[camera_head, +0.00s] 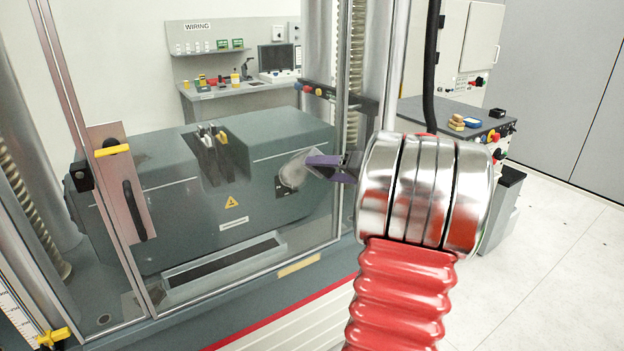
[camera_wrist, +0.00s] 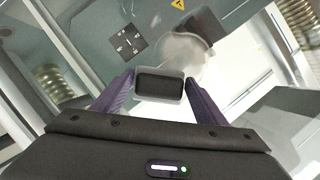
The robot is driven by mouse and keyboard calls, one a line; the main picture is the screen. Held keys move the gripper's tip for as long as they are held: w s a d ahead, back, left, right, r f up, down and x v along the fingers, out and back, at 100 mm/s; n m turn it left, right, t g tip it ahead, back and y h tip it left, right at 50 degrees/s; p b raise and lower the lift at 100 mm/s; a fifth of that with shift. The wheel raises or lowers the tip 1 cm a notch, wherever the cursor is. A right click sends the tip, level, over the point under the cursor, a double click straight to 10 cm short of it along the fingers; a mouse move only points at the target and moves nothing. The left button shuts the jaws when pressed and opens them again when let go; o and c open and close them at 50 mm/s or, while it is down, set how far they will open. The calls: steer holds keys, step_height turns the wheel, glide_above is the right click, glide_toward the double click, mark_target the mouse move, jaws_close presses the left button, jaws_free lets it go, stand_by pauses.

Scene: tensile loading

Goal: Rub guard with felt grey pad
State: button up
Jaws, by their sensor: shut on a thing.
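The guard (camera_head: 245,180) is a clear pane in a metal frame across the front of the test machine in the head view. A whitish hazy patch (camera_head: 293,172) shows on its right part, and in the wrist view the patch (camera_wrist: 186,52) lies just beyond my fingertips. My gripper (camera_head: 318,165) has purple fingers and is at the guard's right side. In the wrist view it is shut on the felt grey pad (camera_wrist: 160,86), a dark block with a paler rim. The pad overlaps the patch's lower edge. I cannot tell whether it touches the pane.
A metal plate with a black handle (camera_head: 133,210) is at the guard's left. A grey upright column (camera_head: 360,60) stands at its right. Behind are a wiring bench (camera_head: 240,90) and a side cabinet (camera_head: 465,115) with small blocks on top. The floor at right is clear.

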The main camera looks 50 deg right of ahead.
steer(key=shift+w+a, duration=0.25)
steer(key=shift+a, duration=0.7)
steer(key=shift+w+a, duration=0.25)
steer(key=shift+a, duration=0.65)
steer(key=shift+a, duration=0.1)
steer(key=shift+w+a, duration=0.35)
steer(key=shift+a, duration=0.55)
steer(key=shift+w+a, duration=0.35)
steer(key=shift+a, duration=0.55)
steer(key=shift+a, duration=0.15)
steer(key=shift+w+a, duration=0.1)
steer(key=shift+a, duration=0.05)
steer(key=shift+w+a, duration=0.2)
steer(key=shift+a, duration=0.65)
steer(key=shift+w+a, duration=0.15)
steer(key=shift+a, duration=0.65)
steer(key=shift+w+r, duration=0.15)
steer(key=shift+r, duration=1)
